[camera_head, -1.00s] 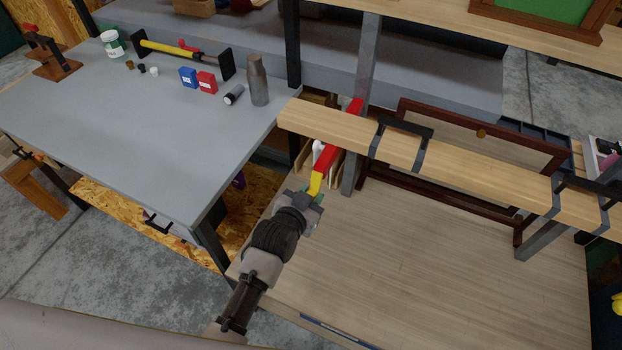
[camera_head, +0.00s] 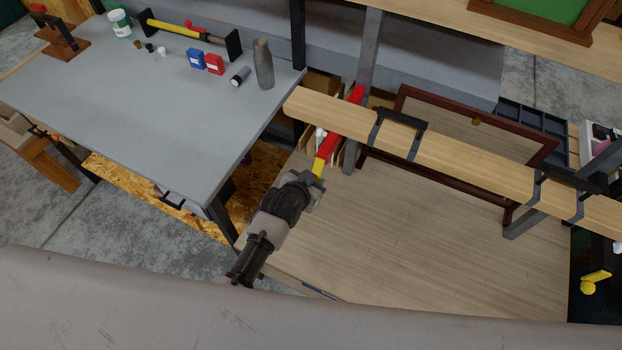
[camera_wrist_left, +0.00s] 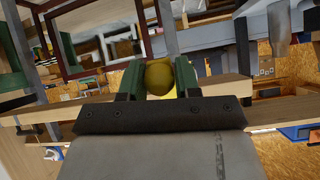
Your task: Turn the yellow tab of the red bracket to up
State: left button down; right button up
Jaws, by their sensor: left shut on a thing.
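The red bracket (camera_head: 327,147) crosses the wooden plank near its left end. A second red part (camera_head: 357,94) shows beyond the plank. The yellow tab (camera_head: 318,168) extends from the bracket's near end, toward my left gripper. My left gripper (camera_head: 312,183) is shut on the yellow tab, in front of the plank. In the left wrist view, the yellow tab (camera_wrist_left: 159,77) shows end-on between the green-padded fingers. The fingers hide part of the tab, so its exact tilt is hard to tell. My right gripper is not in view.
The wooden plank (camera_head: 455,157) carries dark clamps (camera_head: 402,118) right of the bracket. A grey post (camera_head: 366,60) stands close behind the bracket. A grey table (camera_head: 160,110) with small items is at left. The light wooden surface (camera_head: 400,240) below is mostly clear.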

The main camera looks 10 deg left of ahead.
pick_arm(q)
jog(key=c, duration=0.8)
grip_release()
jog(key=shift+d, duration=0.1)
jog(key=b+v, duration=0.1)
jog(key=v, duration=0.9)
jog(key=shift+s+r, duration=0.3)
